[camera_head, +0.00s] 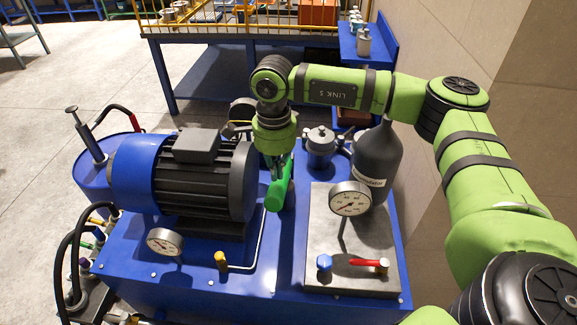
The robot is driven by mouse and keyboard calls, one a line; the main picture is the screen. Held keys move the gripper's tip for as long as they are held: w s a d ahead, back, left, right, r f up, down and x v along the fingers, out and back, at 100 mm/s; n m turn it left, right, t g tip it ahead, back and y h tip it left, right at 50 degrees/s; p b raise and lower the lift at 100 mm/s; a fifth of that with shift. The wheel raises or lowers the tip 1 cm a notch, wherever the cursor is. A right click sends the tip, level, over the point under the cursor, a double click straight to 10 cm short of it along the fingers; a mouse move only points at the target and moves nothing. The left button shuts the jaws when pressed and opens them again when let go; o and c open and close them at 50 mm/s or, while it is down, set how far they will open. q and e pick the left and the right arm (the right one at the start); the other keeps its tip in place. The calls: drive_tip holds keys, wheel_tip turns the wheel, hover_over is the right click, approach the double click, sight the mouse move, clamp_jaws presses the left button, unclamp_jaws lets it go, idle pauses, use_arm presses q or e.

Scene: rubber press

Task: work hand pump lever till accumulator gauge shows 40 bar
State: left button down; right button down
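The green grip of the hand pump lever (278,195) slants up near the middle of the blue power unit. My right gripper (275,172) points down at this grip, its dark fingers overlapping the upper part. I cannot tell whether they are closed around it. The pump body under the lever is mostly hidden. The dark accumulator bottle (378,165) stands upright to the right. The white round accumulator gauge (350,198) is in front of it; its needle reading is too small to make out. My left gripper is not in view.
An electric motor (198,175) with a blue end stands left of the lever. A blue bench (215,75) with a yellow rail is behind; a wall is right.

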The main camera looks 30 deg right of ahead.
drive_tip(key=shift+f, duration=0.1)
idle(0.4)
wheel_tip(320, 180, down, 13)
drive_tip(key=b, duration=1.1)
wheel_tip(320, 180, up, 4)
drive_tip(key=p, duration=0.3)
drive_tip(key=shift+r, duration=0.2)
drive_tip(key=shift+r+p, duration=2.6)
drive_tip(key=shift+r, duration=1.8)
drive_tip(key=shift+f, duration=0.15)
drive_tip(key=shift+f+b, duration=3.75)
drive_tip(key=shift+f, duration=0.5)
drive_tip(key=shift+r+p, duration=2.7)
drive_tip(key=shift+r, duration=1.7)
